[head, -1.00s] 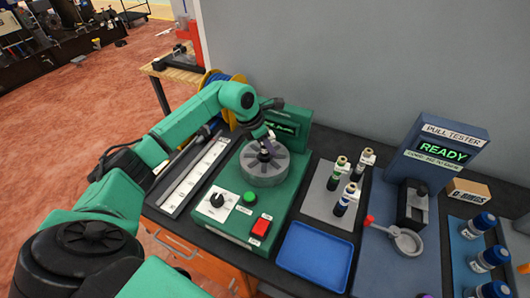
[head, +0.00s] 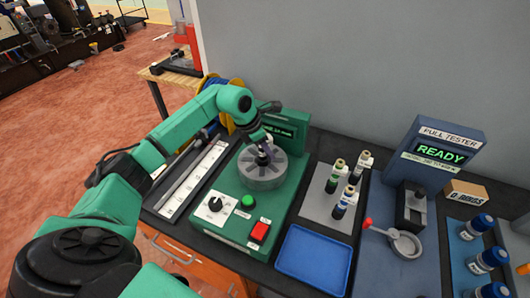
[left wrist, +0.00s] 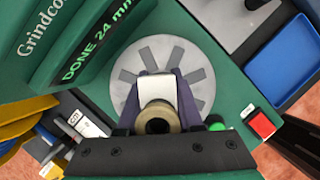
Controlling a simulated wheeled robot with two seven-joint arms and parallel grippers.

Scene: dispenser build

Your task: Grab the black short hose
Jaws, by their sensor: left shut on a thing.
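My left gripper (head: 264,147) points down at the round grey slotted head (head: 254,181) of the green machine (head: 232,238). In the left wrist view it (left wrist: 157,108) is shut on a short hose piece (left wrist: 157,118) with a tan ring end, a dark bore and a white tag. In the head view a dark part shows at the centre of the slotted head, below the fingers. The fingers hide most of the hose piece, so its colour and how deep it sits cannot be told. The machine's display (left wrist: 97,40) reads DONE 24 mm.
A grey plate (head: 322,214) with several upright tan-topped, tagged pieces (head: 338,172) stands right of the machine. A blue tray (head: 314,261) lies in front and is empty. The pull tester (head: 440,150) reads READY. A white ruler strip (head: 195,180) lies left of the machine.

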